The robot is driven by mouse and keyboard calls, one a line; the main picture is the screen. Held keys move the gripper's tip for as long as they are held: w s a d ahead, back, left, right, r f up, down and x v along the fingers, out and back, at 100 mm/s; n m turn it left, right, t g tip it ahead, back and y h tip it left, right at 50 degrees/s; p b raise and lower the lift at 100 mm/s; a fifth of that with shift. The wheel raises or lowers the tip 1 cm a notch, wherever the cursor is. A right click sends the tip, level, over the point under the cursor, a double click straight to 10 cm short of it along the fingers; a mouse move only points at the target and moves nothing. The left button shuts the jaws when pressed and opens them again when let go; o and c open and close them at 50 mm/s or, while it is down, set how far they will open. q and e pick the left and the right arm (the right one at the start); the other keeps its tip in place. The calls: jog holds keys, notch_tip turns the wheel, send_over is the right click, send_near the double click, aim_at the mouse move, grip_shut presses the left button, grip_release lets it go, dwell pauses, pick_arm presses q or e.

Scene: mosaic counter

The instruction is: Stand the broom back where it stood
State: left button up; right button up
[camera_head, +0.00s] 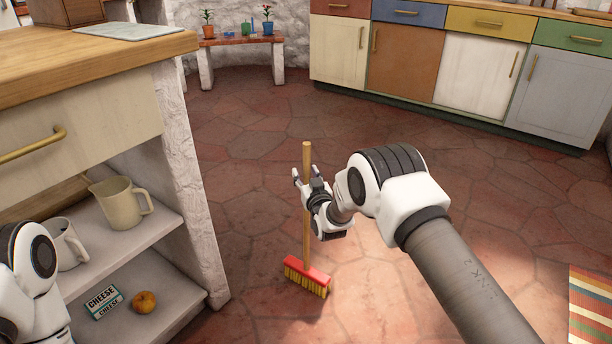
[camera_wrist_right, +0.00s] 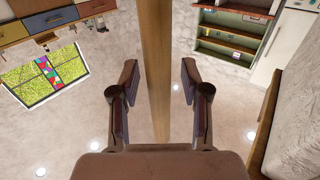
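The broom (camera_head: 306,237) has a light wooden handle, a red head and yellow bristles. In the head view it stands nearly upright on the tiled floor, bristles down, in the open middle. My right gripper (camera_head: 306,178) is at the upper part of the handle. In the right wrist view the handle (camera_wrist_right: 155,60) runs between the two spread fingers of the gripper (camera_wrist_right: 157,90), with a gap visible on each side. The fingers look open and not pressed on it. Part of my left arm shows at the lower left of the head view, but its gripper is out of sight.
A wooden-topped counter (camera_head: 120,60) with open shelves stands at left, holding a jug (camera_head: 120,205), a mug (camera_head: 68,245), a cheese box (camera_head: 103,301) and an orange fruit (camera_head: 144,302). Coloured cabinets (camera_head: 405,60) line the back. A striped rug (camera_head: 590,310) lies at right. Floor around the broom is clear.

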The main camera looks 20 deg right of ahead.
jog(key=s+p, duration=0.5)
jog(key=s, duration=0.7)
jog(key=s+d+f+g, duration=0.2)
jog(key=s+f+g, duration=0.8)
jog(key=s+f, duration=0.95)
jog(key=s+g, duration=0.8)
jog(key=s, duration=1.6)
jog(key=shift+s+a+b, duration=0.25)
jog(key=shift+s+b, duration=0.05)
jog(key=shift+s, duration=0.05)
